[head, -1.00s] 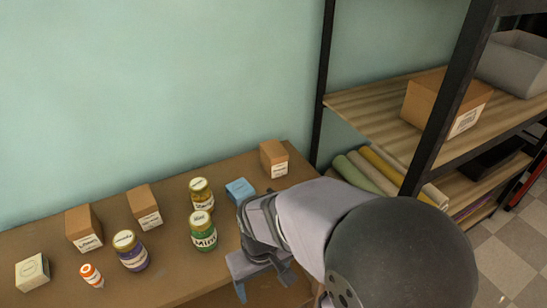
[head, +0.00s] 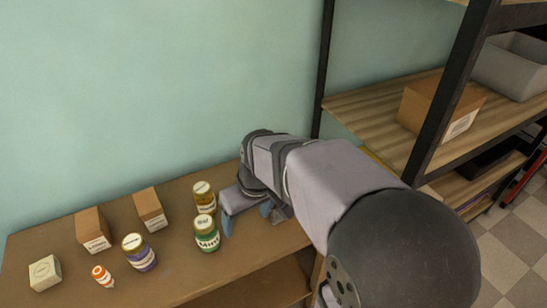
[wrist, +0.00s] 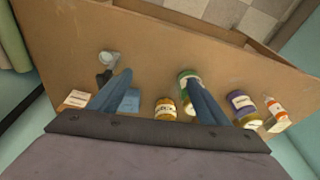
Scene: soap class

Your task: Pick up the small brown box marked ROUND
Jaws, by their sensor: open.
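Two small brown boxes stand on the table in the head view, a left one (head: 92,231) and a right one (head: 151,210). Their labels are too small to read, so I cannot tell which is marked ROUND. A third box with a white label (wrist: 76,98) shows at the left of the wrist view, just outside my left finger; in the head view my arm hides that place. My gripper (wrist: 158,74) is open and empty above the table. In the head view my gripper (head: 248,213) is just right of the green Mint jar (head: 207,236).
A blue box (wrist: 130,101) lies near my left finger. A shelf rack (head: 370,98) stands right.

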